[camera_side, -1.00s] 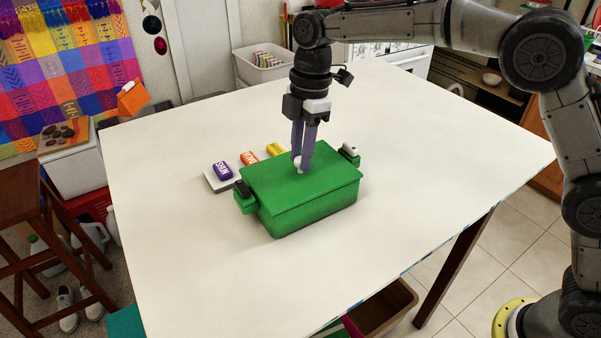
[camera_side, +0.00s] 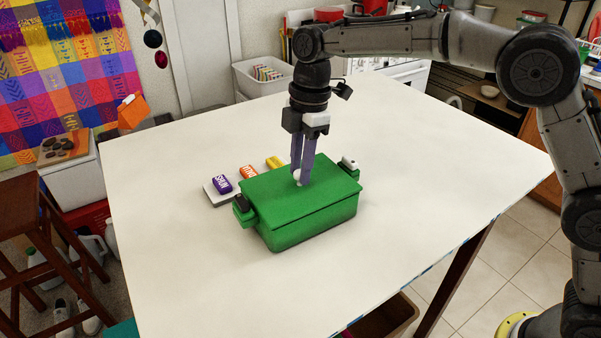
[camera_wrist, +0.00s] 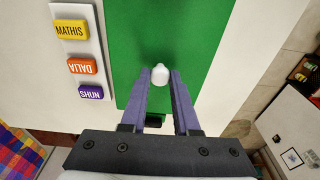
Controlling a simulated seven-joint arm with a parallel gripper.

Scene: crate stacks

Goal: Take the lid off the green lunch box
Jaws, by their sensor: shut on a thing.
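The green lunch box (camera_side: 310,233) stands on the white table with its flat green lid (camera_side: 275,200) on top. The lid appears level and resting on the box. A small white knob (camera_wrist: 160,75) rises from the lid. My gripper (camera_side: 300,180) points down over the lid, its two purple fingers shut on the knob; in the wrist view the knob sits between the fingertips (camera_wrist: 161,73). Green side brackets stick out at both ends, the left one with a dark piece (camera_side: 242,203) and the right one with a white piece (camera_side: 348,162).
A pale plate with name tags lies behind the box at left: purple SHUN (camera_side: 222,186), orange DALIA (camera_side: 249,172) and yellow MATHIS (camera_side: 275,162). A white bin (camera_side: 262,76) stands beyond the table's far edge. The table around the box is otherwise clear.

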